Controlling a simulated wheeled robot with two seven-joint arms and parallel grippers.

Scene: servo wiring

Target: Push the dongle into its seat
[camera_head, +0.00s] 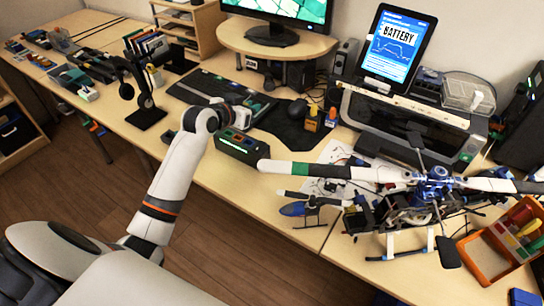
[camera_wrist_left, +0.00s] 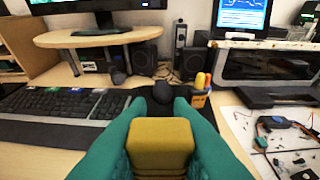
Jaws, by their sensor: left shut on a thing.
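In the left wrist view the teal fingers of my left gripper (camera_wrist_left: 160,118) are shut on a yellow block (camera_wrist_left: 162,136), which may be the dongle. One finger is on each side of it, and its front face is toward the camera. In the head view my left arm reaches in over the desk, and its gripper (camera_head: 258,104) is over the area beside the keyboard (camera_head: 205,88). The block is too small or hidden to make out there. I cannot identify the seat. My right gripper is not in view.
A black box with green lights (camera_head: 240,145) stands near the desk's front edge, by my wrist. A model helicopter (camera_head: 435,190) and a parts tray (camera_head: 505,240) fill the right side. A printer (camera_head: 415,125) with a tablet (camera_head: 397,45) and a monitor riser (camera_head: 277,40) stand behind.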

